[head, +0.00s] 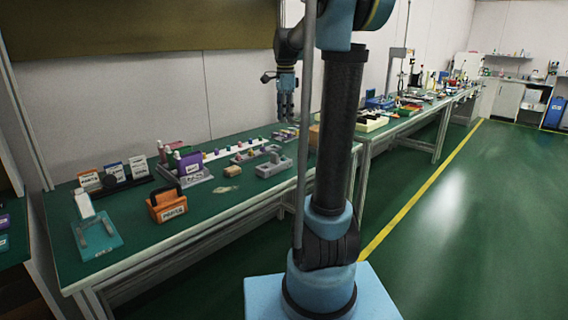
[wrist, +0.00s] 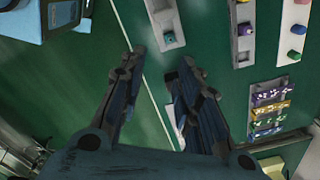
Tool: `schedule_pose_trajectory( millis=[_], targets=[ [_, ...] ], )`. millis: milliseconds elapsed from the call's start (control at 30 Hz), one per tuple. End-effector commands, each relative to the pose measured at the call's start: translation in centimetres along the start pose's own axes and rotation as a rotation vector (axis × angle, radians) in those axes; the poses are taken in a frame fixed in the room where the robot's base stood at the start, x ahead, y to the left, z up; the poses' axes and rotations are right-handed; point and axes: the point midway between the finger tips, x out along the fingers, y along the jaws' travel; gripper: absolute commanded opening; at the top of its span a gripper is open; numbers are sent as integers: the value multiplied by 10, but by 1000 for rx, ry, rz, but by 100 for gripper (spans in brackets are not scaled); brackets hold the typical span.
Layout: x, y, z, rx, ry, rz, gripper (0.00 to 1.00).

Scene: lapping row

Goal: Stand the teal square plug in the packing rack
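My gripper (wrist: 158,68) is open and empty in the wrist view, its two fingers apart over bare green bench top. In the head view my gripper (head: 286,108) hangs above the bench, pointing down. A small teal plug (wrist: 167,39) stands in a grey holder (wrist: 178,15) at the top of the wrist view, beyond the fingertips and apart from them. Another small teal-green piece (wrist: 293,55) is at the right edge. Grey block-like racks (head: 273,167) lie on the bench in the head view; I cannot tell which is the packing rack.
A light strip (wrist: 245,45) with coloured pieces and a row of purple, yellow and green parts (wrist: 270,105) lie to the right. An orange box (head: 167,205) stands near the bench's front edge. Green bench top between them is clear.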

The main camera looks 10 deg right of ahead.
Motion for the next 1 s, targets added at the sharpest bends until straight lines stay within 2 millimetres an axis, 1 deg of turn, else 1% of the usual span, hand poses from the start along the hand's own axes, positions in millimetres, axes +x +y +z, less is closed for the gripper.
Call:
schedule_pose_trajectory(
  millis=[33, 100, 233, 333, 800, 1000],
  targets=[
    [-2, -9, -1, 30, 0, 4, 31],
    [-3, -18, -1, 66, -1, 8, 31],
    [-2, -25, -1, 98, -1, 12, 31],
    [6, -26, 0, 102, -1, 13, 31],
    [84, -24, 2, 98, -1, 12, 31],
    [110, -24, 2, 98, -1, 12, 31]
  ],
)
